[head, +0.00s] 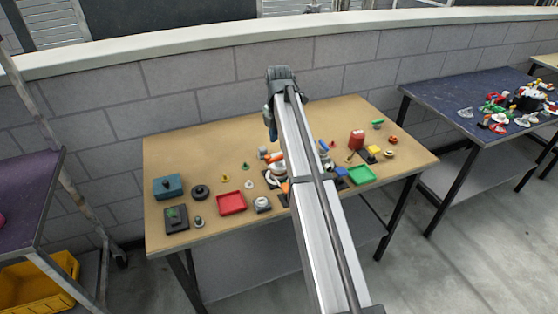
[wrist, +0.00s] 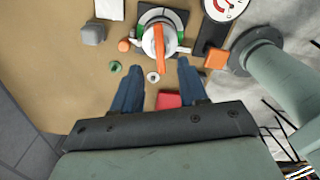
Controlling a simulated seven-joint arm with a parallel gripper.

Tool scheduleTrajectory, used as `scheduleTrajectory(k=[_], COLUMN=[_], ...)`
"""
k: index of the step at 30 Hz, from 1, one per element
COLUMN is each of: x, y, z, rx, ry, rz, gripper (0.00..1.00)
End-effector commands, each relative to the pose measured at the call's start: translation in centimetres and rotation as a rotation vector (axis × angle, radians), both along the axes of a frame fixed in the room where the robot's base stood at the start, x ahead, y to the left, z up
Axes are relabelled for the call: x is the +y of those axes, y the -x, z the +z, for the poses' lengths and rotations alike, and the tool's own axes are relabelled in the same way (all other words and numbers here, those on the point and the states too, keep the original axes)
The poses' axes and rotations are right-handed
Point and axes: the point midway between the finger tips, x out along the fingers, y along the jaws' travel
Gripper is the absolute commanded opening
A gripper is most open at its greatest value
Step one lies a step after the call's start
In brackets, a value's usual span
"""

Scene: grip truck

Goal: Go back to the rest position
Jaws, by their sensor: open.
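The fingertips are hard to make out there. In the wrist view a round white fitting with an orange handle (wrist: 159,45) lies beyond the fingers. A small white ring (wrist: 153,77) and a green piece (wrist: 115,67) lie near them, apart from the fingers.
A red tray (head: 231,203), a green tray (head: 361,175), a blue-grey box (head: 168,187) and several small parts stand on the table. My arm hides its middle. A grey block wall (head: 190,75) runs behind. A dark table (head: 470,90) with parts stands right, a purple one (head: 30,195) left.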

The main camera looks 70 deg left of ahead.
Motion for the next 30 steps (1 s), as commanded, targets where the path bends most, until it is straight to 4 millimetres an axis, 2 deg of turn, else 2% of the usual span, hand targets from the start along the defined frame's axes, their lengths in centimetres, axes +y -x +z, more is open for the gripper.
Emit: scheduleTrajectory(k=[11,14,17,22,24,30], x=[0.0,-0.6,-3.0,-10.5,-13.7,-21.0], y=[0.0,-0.2,-1.2,-4.9,-7.1,-13.8], z=[-0.1,-0.3,-1.2,-4.5,-6.7,-13.8], rx=[0.000,-0.004,-0.017,-0.061,-0.075,-0.079], ry=[0.000,0.004,0.020,0.076,0.102,0.155], rz=[0.000,-0.004,-0.021,-0.105,-0.171,-0.433], gripper=[0.43,0.43,0.43,0.43,0.43,0.43])
